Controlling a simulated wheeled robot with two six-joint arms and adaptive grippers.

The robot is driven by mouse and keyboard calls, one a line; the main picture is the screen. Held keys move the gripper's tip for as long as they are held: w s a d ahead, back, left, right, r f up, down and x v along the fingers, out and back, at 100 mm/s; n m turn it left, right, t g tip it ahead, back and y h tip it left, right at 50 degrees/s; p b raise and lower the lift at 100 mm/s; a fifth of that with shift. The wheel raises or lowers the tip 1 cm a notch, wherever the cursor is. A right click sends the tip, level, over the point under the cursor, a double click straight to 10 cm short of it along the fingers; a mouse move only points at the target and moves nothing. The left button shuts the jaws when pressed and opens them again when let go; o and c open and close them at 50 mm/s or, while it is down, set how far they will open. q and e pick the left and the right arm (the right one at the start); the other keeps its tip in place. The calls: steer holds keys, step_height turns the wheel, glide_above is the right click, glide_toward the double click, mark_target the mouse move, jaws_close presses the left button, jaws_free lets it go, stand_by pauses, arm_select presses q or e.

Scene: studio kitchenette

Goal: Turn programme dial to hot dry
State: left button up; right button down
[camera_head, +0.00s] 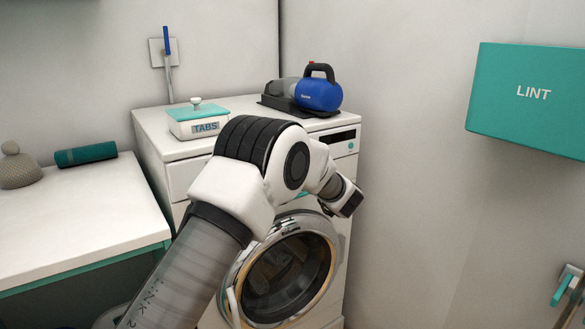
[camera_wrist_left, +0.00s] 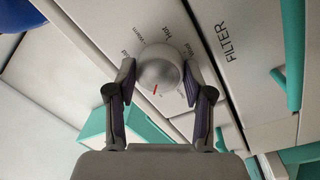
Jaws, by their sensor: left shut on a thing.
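The programme dial (camera_wrist_left: 158,68) is a round, pale grey knob on the white front panel (camera_wrist_left: 85,18) in the left wrist view. Printed words circle its upper side; "warm" and "Hot" are legible, while the outer ones are partly covered by fingers. My left gripper (camera_wrist_left: 158,78) is shut on the dial, one finger on each side. In the head view the left gripper (camera_head: 346,200) is at the washing machine's front (camera_head: 345,148), and my arm hides the dial. My right gripper is not in view.
"FILTER" is printed on the panel beside the dial, near a teal handle (camera_wrist_left: 289,55). On the machine top stand a TABS box (camera_head: 198,120) and a blue appliance (camera_head: 318,95). The round glass door (camera_head: 285,275) is below. A teal LINT box (camera_head: 530,95) hangs right.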

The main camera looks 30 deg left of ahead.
arm_select(q)
steer(key=shift+n, duration=0.3)
steer(key=o, duration=1.2)
steer(key=shift+c, duration=0.2)
steer(key=v, duration=1.2)
steer(key=shift+w, duration=0.1)
